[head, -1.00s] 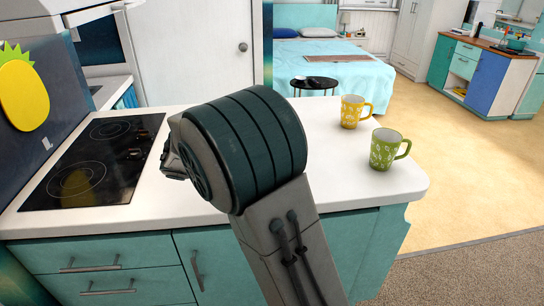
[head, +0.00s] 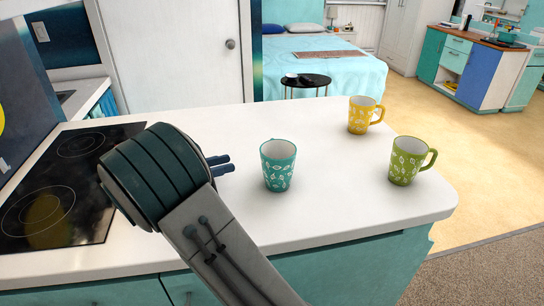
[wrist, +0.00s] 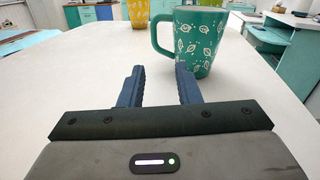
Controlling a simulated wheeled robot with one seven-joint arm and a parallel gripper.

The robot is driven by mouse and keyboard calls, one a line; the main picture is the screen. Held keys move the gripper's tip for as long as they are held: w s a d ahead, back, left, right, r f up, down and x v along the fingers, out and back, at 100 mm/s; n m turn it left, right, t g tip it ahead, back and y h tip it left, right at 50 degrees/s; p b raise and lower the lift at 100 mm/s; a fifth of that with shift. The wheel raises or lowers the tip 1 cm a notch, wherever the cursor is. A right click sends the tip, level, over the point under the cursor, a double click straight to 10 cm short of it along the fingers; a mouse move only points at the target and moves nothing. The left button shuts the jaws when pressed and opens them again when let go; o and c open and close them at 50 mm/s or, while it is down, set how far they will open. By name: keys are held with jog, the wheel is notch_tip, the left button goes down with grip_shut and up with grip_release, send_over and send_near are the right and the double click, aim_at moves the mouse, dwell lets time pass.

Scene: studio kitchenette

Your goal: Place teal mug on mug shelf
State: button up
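The teal mug (head: 278,166) stands upright on the white counter, with a pale leaf pattern. In the wrist view the teal mug (wrist: 197,40) is just beyond my fingertips, right of centre, its handle pointing left. My gripper (head: 220,165) is left of the mug in the head view, low over the counter. In the wrist view the two fingers of my gripper (wrist: 160,80) are apart with nothing between them. The right finger's tip overlaps the mug's lower edge in the picture; I cannot tell if they touch. I see no mug shelf that I can identify.
A yellow mug (head: 361,115) and a green mug (head: 407,161) stand on the counter (head: 330,215) to the right, near its edge. A black cooktop (head: 62,190) is at the left. The counter's front middle is clear.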

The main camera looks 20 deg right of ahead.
aim_at(272, 151)
jog(key=shift+w, duration=0.25)
jog(key=shift+d, duration=0.4)
jog(key=d, duration=1.1)
jog(key=d+b, duration=0.1)
jog(key=d, duration=0.1)
jog(key=shift+w+d+f, duration=0.1)
jog(key=shift+w+f, duration=0.05)
jog(key=shift+w, duration=0.1)
grip_shut()
